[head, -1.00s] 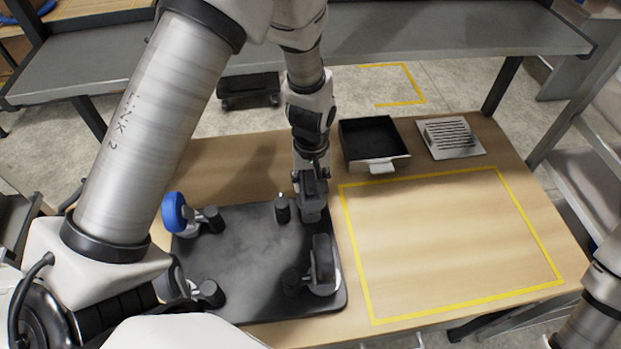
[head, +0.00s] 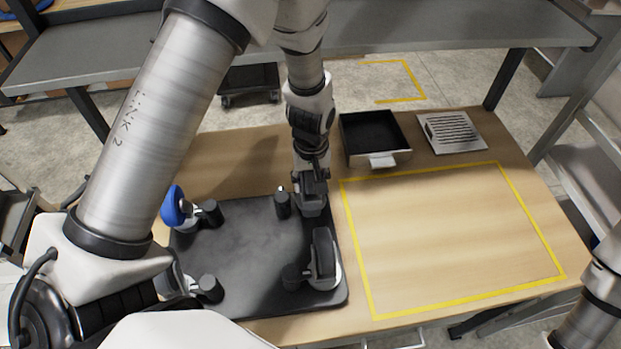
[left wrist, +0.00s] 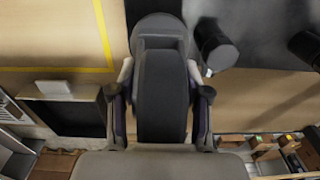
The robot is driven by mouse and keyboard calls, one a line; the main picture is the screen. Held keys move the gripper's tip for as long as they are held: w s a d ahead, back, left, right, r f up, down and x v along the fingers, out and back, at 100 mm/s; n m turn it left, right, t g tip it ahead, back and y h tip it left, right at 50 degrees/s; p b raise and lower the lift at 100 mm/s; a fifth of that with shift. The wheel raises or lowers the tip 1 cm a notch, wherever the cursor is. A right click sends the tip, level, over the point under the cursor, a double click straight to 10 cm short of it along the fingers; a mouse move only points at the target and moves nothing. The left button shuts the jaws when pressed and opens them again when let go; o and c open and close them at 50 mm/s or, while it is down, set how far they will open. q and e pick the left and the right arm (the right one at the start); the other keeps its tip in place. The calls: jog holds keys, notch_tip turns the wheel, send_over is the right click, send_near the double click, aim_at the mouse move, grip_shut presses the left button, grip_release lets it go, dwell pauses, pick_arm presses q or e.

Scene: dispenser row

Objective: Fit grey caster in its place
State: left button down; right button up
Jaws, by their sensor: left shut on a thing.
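My left gripper (head: 311,190) is shut on the grey caster, whose dark wheel fills the space between its fingers in the left wrist view (left wrist: 161,95). It is at the far right corner of the black base plate (head: 250,250). A short black post (head: 282,204) stands just left of the gripper and also shows beside the caster in the left wrist view (left wrist: 215,47). Whether the held caster touches the plate is hidden. A blue-wheeled caster (head: 173,206) is at the far left corner, a dark-wheeled caster (head: 324,258) at the near right. My right gripper is out of view.
Another caster (head: 180,284) at the near left corner is partly hidden by my arm. A black open bin (head: 372,133) and a slotted metal plate (head: 452,133) stand at the back. The yellow-outlined table area (head: 450,240) to the right is empty.

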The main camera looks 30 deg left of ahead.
pick_arm(q)
jog(key=shift+f, duration=0.35)
jog(key=shift+c, duration=2.2)
grip_release()
jog(key=shift+r, duration=0.1)
notch_tip(320, 180, up, 12)
jog(key=shift+s+d+f, duration=0.1)
jog(key=shift+s+d, duration=0.05)
